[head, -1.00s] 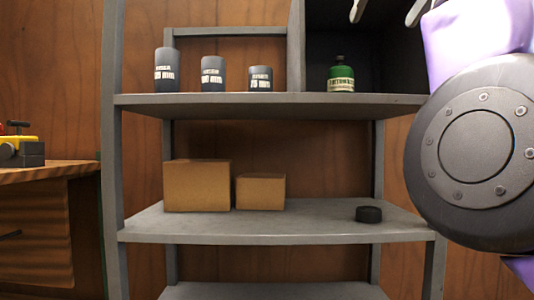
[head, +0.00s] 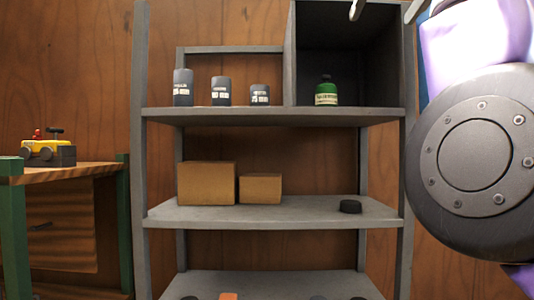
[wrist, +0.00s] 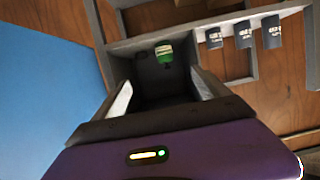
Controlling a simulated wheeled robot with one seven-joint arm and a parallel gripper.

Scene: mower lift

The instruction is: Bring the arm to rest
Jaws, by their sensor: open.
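My gripper (wrist: 158,88) is open and empty in the wrist view, its two fingers spread wide. Beyond them the green bottle (wrist: 164,53) stands in the dark compartment, apart from the fingers. In the head view only the tips of my gripper show at the top right edge, above the shelf. A large dark round joint and purple links of my arm fill the right side of the head view. The green bottle (head: 326,91) stands upright on the upper shelf (head: 270,116), inside the dark box-like compartment (head: 335,50).
Several grey cans (head: 221,91) stand left of the compartment. Two cardboard boxes (head: 206,183) and a black puck (head: 350,207) sit on the middle shelf (head: 270,214). A wooden workbench (head: 70,174) with a yellow toy-like machine (head: 45,149) stands at left. A blue surface (wrist: 45,85) fills the wrist view's left.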

